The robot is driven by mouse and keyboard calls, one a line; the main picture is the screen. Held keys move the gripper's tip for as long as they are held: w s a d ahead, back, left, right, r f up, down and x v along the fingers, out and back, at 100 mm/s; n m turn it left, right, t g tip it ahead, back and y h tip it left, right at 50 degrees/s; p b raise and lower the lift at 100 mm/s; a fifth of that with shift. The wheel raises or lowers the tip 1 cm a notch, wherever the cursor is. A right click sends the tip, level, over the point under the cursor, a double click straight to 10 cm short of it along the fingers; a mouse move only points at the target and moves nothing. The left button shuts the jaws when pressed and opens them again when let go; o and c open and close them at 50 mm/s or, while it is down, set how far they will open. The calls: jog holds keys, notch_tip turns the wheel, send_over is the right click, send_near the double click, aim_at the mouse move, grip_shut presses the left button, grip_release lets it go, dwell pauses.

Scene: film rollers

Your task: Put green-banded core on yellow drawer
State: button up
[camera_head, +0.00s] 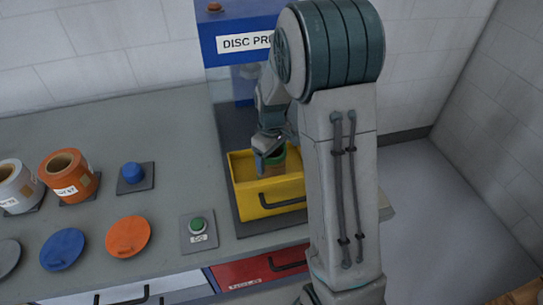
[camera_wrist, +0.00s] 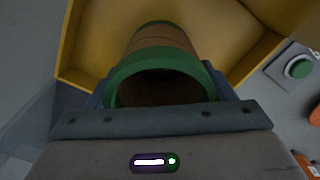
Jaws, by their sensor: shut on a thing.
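The green-banded core (camera_wrist: 165,62) is a brown tube with green rims, seen end-on in the wrist view. My gripper (camera_head: 267,155) is shut on it, with a finger on each side. In the head view the core (camera_head: 276,161) shows partly, at the yellow drawer's back part, with my gripper over it. The yellow drawer (camera_head: 268,212) is an open box with a dark handle at its front. Its yellow walls also surround the core in the wrist view (camera_wrist: 78,52). I cannot tell whether the core touches the drawer floor. My arm hides the drawer's right side.
A blue disc machine (camera_head: 228,47) stands behind the drawer. Left on the grey counter are a green button (camera_head: 197,225), an orange disc (camera_head: 128,236), a blue disc (camera_head: 62,249), a blue knob (camera_head: 132,173), an orange roller (camera_head: 70,177) and a white roller (camera_head: 18,186).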

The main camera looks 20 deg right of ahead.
jog(key=shift+f, duration=0.15)
jog(key=o, duration=1.1)
jog(key=shift+c, duration=0.2)
notch_tip(320, 180, up, 11)
jog(key=s+r+m+t, duration=0.3)
jog(key=s+m, duration=0.4)
jog(key=s, duration=1.4)
jog(key=shift+r, duration=0.45)
